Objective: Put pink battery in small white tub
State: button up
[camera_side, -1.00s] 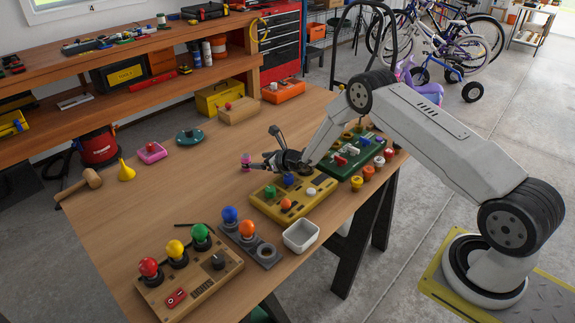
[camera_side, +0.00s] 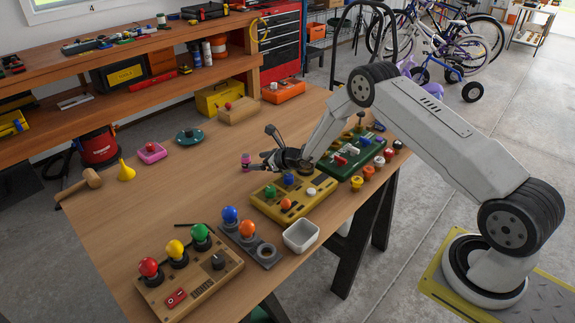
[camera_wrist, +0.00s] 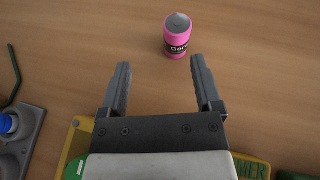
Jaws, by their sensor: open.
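The pink battery (camera_wrist: 177,38) stands upright on the wooden table ahead of my gripper (camera_wrist: 158,75) in the wrist view, slightly right of the middle line between the fingers. In the side view the battery (camera_side: 246,160) is just left of my gripper (camera_side: 262,161), near the middle of the table. My gripper is open and empty, its fingertips short of the battery and apart from it. The small white tub (camera_side: 301,235) stands at the table's near right edge, and looks empty.
A yellow board (camera_side: 268,205) with coloured knobs lies below my gripper. A green board (camera_side: 350,158) is to its right. A grey holder (camera_side: 262,249) with blue and orange balls stands beside the tub. The table left of the battery is mostly clear.

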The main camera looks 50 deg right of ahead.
jog(key=s+a+r+n+g, duration=0.1)
jog(key=a+n, duration=0.1)
jog(key=s+a+r+n+g+y, duration=0.1)
jog(key=s+a+r+n, duration=0.1)
jog(key=s+a+r+n+g+y, duration=0.1)
jog(key=s+a+r+n, duration=0.1)
jog(key=n, duration=0.1)
jog(key=shift+s+a+g, duration=0.2)
jog(key=shift+a+g, duration=0.2)
jog(key=s+r+n+g+h, duration=0.2)
jog(key=s+r+n, duration=0.3)
jog(key=s+n, duration=0.7)
jog(key=s+a+r+n+g+h, duration=0.1)
jog(key=s+r+n+g+h, duration=0.2)
jog(key=s+n, duration=1)
jog(key=s+r+g, duration=0.1)
jog(key=s+r, duration=0.1)
jog(key=s, duration=0.3)
jog(key=shift+s+a+r, duration=0.25)
jog(key=shift+a+r, duration=0.05)
jog(key=shift+r, duration=0.05)
jog(key=shift+o, duration=0.5)
